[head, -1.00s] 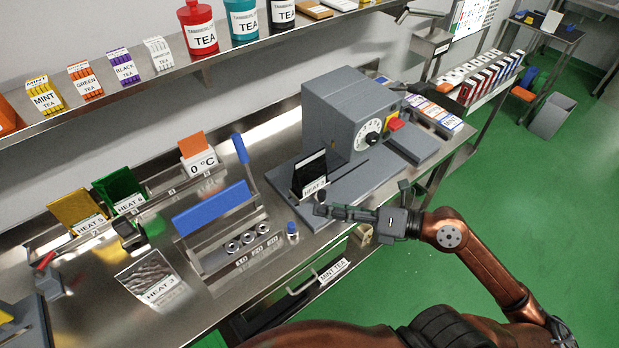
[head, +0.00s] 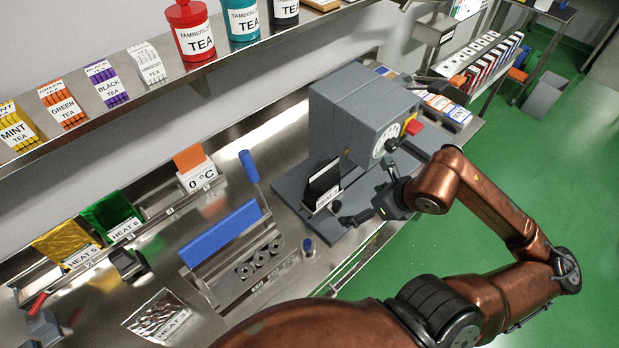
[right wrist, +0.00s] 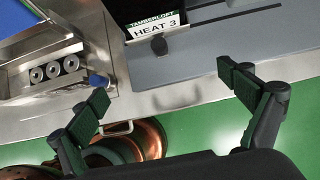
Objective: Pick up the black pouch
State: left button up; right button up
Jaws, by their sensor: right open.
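The black pouch (head: 322,184) stands upright on the base of the grey machine, in front of its box. A white label shows at its lower edge, reading HEAT 3 in the right wrist view, where the pouch (right wrist: 152,12) is at the top and partly cut off. My right gripper (head: 368,182) is open and empty, just right of the pouch and apart from it. In the right wrist view its two fingers (right wrist: 170,88) are spread wide, with the bench edge and floor between them. My left gripper is not in view.
The grey machine (head: 362,108) with dial and red button stands behind the pouch. A sealer with a blue bar (head: 222,234) and a small blue-topped knob (head: 308,246) are to the left. A silver pouch (head: 162,318) lies at lower left.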

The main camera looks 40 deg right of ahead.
jog(key=w, duration=0.2)
send_near(326, 180)
jog(key=x, duration=0.6)
jog(key=shift+w+a+f+b, duration=0.1)
jog(key=shift+f+b, duration=0.15)
jog(key=shift+b, duration=0.15)
jog(key=shift+w, duration=0.3)
jog(key=shift+w+f, duration=0.15)
jog(key=shift+f, duration=0.2)
jog(key=b+x, duration=0.1)
jog(key=x, duration=0.3)
jog(key=shift+f, duration=0.15)
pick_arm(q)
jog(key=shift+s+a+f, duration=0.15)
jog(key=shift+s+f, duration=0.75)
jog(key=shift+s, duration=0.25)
pick_arm(e)
jog(key=shift+c, duration=0.5)
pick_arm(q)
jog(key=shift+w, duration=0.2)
pick_arm(e)
jog(key=c, duration=0.9)
